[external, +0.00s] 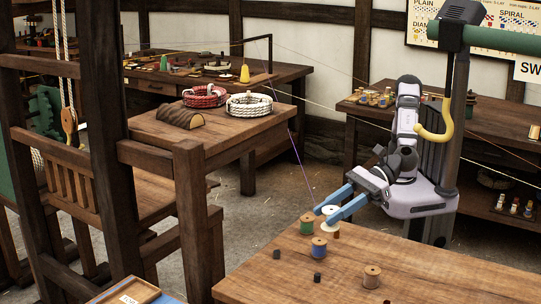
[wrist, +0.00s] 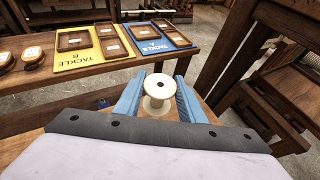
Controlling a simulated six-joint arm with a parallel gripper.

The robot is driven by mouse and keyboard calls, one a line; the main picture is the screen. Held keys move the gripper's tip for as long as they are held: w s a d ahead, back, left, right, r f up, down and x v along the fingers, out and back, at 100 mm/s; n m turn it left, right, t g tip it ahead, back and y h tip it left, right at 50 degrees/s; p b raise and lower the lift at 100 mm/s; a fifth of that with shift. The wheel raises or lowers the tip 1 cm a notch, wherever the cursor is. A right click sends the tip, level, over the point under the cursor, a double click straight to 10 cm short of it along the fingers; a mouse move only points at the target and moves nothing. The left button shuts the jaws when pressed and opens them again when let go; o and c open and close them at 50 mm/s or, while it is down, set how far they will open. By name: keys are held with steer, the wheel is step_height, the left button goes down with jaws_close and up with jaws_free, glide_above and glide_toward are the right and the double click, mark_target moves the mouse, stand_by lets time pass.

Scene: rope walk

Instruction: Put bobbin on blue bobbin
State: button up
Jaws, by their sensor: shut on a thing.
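A pale cream bobbin (wrist: 158,85) sits upright between the blue fingers of my gripper (wrist: 158,98) in the wrist view. My gripper (external: 323,215) is shut on it. In the external view the cream bobbin (external: 331,211) is partly hidden by the fingers. The blue bobbin (external: 319,249) stands upright on the front table, just in front of my gripper and below it in the picture. A green bobbin (external: 307,225) stands beside the fingertips, close to the blue one. I cannot tell how high the held bobbin is above the table.
The table's right part is clear. In the wrist view, a yellow board (wrist: 90,52) and a blue board (wrist: 160,38) with trays lie on another table.

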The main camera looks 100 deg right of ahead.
steer(key=s+d+f+m+h, duration=0.1)
steer(key=d+f+m+h, duration=0.15)
steer(key=d, duration=0.45)
steer(key=s+d+f+m+h, duration=0.2)
steer(key=d+f+h, duration=0.1)
steer(key=d, duration=0.3)
steer(key=m+h, duration=0.2)
glide_above(320, 241)
steer(key=shift+f+b, duration=0.3)
steer(key=shift+f, duration=4.3)
steer(key=shift+f, duration=0.15)
steer(key=o, duration=1)
steer(key=shift+r, duration=0.2)
steer(key=v, duration=1.2)
steer(key=shift+d+r, duration=0.15)
